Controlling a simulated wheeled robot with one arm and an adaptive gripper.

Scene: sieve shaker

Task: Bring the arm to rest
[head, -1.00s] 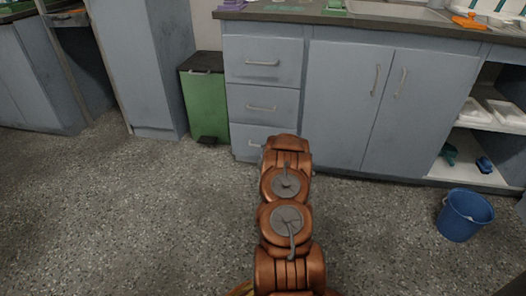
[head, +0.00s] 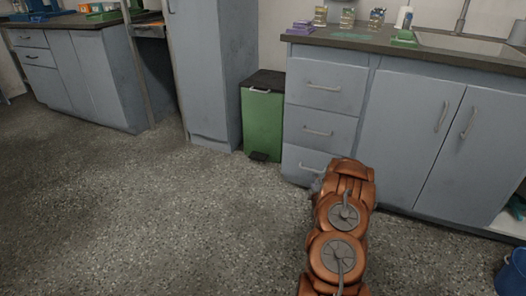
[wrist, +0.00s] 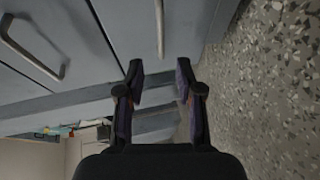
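My copper-coloured arm reaches up from the bottom of the head view, over the floor in front of the grey-blue drawers (head: 322,95). My gripper is hidden behind the arm in the head view. In the wrist view my gripper (wrist: 160,75) shows two dark fingers apart with a clear gap between them. Nothing is held between the fingers. Cabinet fronts and a handle (wrist: 30,50) show beyond it, with speckled floor (wrist: 270,90) on the right.
A green pedal bin (head: 262,120) stands left of the drawers. A blue bucket (head: 513,272) is at the lower right edge. The counter (head: 345,38) holds jars and a sink (head: 470,44). The floor (head: 140,220) left of the arm is clear.

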